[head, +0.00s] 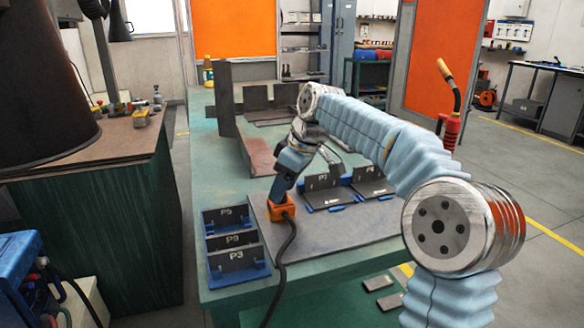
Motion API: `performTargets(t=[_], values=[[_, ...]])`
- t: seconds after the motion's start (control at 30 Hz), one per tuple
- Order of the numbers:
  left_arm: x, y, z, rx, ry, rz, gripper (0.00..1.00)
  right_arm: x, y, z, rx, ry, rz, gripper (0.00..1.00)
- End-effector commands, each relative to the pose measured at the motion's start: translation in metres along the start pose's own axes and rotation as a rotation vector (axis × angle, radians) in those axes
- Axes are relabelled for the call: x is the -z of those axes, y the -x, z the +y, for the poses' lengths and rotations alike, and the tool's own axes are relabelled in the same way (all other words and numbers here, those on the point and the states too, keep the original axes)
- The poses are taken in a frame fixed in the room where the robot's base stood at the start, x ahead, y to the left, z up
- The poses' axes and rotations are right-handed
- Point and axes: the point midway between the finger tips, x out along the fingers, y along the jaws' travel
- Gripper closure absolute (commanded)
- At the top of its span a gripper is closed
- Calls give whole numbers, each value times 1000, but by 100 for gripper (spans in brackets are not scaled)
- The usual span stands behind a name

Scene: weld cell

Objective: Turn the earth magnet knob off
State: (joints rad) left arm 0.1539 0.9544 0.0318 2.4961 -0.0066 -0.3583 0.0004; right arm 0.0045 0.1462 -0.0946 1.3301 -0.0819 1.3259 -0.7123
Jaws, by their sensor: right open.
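The earth magnet (284,210) is an orange block with a black cable. It sits on the grey steel plate (345,228) near the plate's left edge. My right arm comes in from the right and bends down at the wrist. My right gripper (278,192) points down at the top of the magnet, with its jaws open. The knob cannot be made out behind the gripper, and I cannot tell whether the fingers touch it. My left gripper is not in view.
A blue tray (240,281) with plates marked P5, P9 and P3 stands left of the steel plate. More marked plates in blue holders (330,198) lie behind. Upright steel pieces (225,95) stand farther back on the green table (213,180). The magnet's cable (283,262) hangs over the front edge.

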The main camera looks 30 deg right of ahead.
Motion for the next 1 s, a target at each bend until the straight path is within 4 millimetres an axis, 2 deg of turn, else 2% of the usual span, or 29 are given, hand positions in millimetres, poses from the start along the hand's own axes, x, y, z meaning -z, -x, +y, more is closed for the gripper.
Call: performTargets(t=[0.3, 0.5, 0.7, 1.0], values=[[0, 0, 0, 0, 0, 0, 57, 1, 75, 0, -4, 0, 4, 46], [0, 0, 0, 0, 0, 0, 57, 1, 112, 0, -2, 1, 2, 46], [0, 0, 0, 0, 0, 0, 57, 0, 127, 0, 0, 1, 0, 46], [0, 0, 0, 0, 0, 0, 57, 0, 128, 0, 0, 0, 0, 46]])
